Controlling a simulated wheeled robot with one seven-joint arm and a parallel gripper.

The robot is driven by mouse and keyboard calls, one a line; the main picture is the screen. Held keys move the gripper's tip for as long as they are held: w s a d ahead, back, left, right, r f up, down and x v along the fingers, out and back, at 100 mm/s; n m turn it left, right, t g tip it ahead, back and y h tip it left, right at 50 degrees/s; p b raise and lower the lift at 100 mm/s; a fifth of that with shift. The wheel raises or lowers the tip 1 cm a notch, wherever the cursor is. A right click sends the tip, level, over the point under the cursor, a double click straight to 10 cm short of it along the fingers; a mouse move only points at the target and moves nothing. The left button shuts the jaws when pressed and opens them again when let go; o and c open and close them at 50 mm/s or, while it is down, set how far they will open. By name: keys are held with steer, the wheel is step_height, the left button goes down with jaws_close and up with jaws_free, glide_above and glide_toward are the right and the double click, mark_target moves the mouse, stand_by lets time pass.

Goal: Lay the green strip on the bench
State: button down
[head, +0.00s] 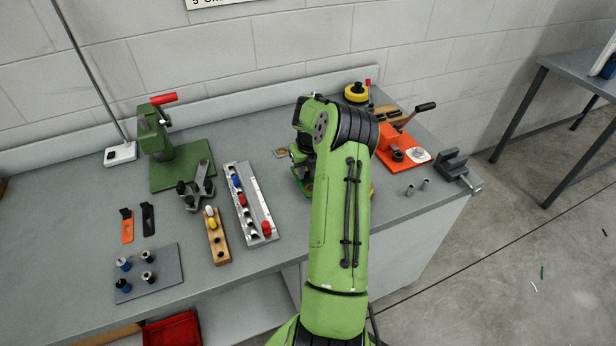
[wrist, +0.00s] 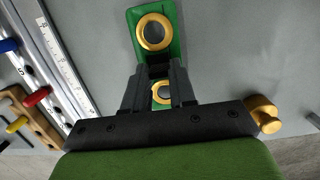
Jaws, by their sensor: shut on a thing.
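The green strip (wrist: 178,42) has gold-rimmed round holes, one beyond my fingertips and one showing between the fingers in the wrist view. My gripper (wrist: 160,76) is shut on the strip's near part. The bench (head: 60,240) is a grey top along the wall, and its surface (wrist: 235,55) lies behind the strip in the wrist view. I cannot tell whether the strip touches it. In the head view my arm hides most of the gripper and strip.
Left of my arm are a rail with coloured knobs (head: 250,203), a wooden block (head: 217,236), and a green press (head: 165,150). An orange clamp fixture (head: 400,150) and a grey vise (head: 455,165) are at right. A brass knob (wrist: 264,114) shows beside my gripper.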

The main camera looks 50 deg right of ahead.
mark_target(309, 184)
steer(key=shift+f, duration=1.3)
steer(key=c, duration=0.9)
jaws_free()
steer(key=r, duration=0.4)
steer(key=s+r, duration=0.1)
steer(key=r, duration=0.3)
steer(key=a+r+p, duration=0.1)
steer(key=r, duration=0.3)
steer(key=shift+s+r, duration=0.2)
steer(key=shift+s, duration=0.1)
